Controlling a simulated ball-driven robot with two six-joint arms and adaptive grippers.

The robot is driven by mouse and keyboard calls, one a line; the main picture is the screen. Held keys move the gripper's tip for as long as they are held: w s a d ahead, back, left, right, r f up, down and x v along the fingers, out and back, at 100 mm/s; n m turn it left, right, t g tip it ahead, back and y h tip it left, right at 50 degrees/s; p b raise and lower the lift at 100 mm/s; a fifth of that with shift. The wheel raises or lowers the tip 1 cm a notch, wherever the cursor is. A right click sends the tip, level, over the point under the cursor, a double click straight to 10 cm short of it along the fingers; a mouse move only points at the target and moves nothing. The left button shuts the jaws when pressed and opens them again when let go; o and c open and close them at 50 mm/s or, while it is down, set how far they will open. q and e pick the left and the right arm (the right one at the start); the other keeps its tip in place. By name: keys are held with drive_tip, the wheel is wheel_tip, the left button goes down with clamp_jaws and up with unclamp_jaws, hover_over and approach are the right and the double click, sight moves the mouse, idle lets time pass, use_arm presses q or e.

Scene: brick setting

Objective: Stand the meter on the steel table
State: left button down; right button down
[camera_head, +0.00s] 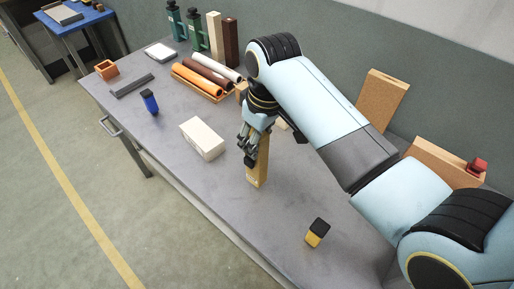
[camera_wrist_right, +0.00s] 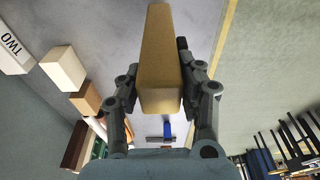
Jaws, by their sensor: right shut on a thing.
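My right gripper (camera_head: 253,138) is shut on a long tan block (camera_head: 259,168), gripped near its upper end. The block hangs roughly upright over the grey table (camera_head: 200,188); I cannot tell whether its lower end touches the top. In the right wrist view the fingers (camera_wrist_right: 165,85) press on both sides of the tan block (camera_wrist_right: 160,60). A small yellow thing with a black top (camera_head: 316,233) stands on the table's near part. A blue and black thing (camera_head: 150,102) stands farther left. I cannot tell which of these is the meter. My left gripper is out of view.
A cream box (camera_head: 202,139) lies left of the held block. Rollers on a rack (camera_head: 202,82), bottles (camera_head: 177,22) and upright bricks stand behind. Tan boards (camera_head: 382,98) lean at the wall. The table is clear between the block and the yellow thing.

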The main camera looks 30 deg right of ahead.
drive_tip(key=shift+f+p, duration=0.3)
drive_tip(key=shift+f, duration=1.7)
drive_tip(key=c, duration=0.9)
unclamp_jaws()
drive_tip(key=shift+s, duration=0.1)
drive_tip(key=shift+o, duration=0.2)
drive_tip(key=r, duration=0.4)
drive_tip(key=s+r, duration=0.1)
drive_tip(key=r, duration=0.7)
drive_tip(key=shift+s+d+b, duration=0.3)
drive_tip(key=shift+s+b, duration=0.05)
drive_tip(key=shift+b, duration=0.05)
